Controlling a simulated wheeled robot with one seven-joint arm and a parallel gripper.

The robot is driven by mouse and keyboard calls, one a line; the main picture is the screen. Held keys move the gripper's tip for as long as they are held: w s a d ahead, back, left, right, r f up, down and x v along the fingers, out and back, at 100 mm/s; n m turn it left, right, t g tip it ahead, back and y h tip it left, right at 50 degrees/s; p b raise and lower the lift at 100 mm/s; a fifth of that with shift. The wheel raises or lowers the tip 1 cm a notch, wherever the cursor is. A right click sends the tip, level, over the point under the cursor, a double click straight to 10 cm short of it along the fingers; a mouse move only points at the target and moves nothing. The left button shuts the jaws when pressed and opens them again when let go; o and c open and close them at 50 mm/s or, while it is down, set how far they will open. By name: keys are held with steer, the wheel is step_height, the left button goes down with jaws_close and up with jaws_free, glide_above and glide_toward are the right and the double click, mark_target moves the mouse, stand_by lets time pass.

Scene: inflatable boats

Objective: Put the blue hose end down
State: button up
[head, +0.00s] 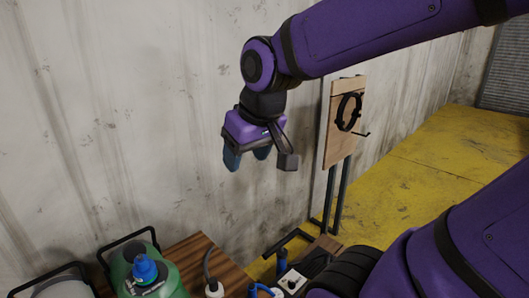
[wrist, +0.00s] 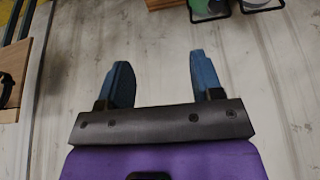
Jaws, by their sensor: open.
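My gripper (head: 248,158) is raised in front of the stained wall, well above the wooden table. Its two blue fingers are spread apart with nothing between them, and the wrist view also shows the gripper (wrist: 158,66) open and empty. A blue curved piece (head: 262,289), possibly the blue hose end, shows low at the bottom edge of the head view, below the gripper and apart from it. Its lower part is cut off by the frame, so I cannot tell what it rests on.
A green container (head: 172,279) with a blue cap (head: 145,268) stands on the wooden table (head: 190,247) at lower left. A wooden board (head: 341,130) with a black ring stands right of the gripper. Yellow floor (head: 430,160) lies beyond.

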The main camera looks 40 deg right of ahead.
steer(key=s+r, duration=0.2)
steer(key=s, duration=0.4)
steer(key=shift+a+r+t, duration=0.2)
steer(key=shift+a+t, duration=0.1)
steer(key=shift+a, duration=0.15)
stand_by(1.0)
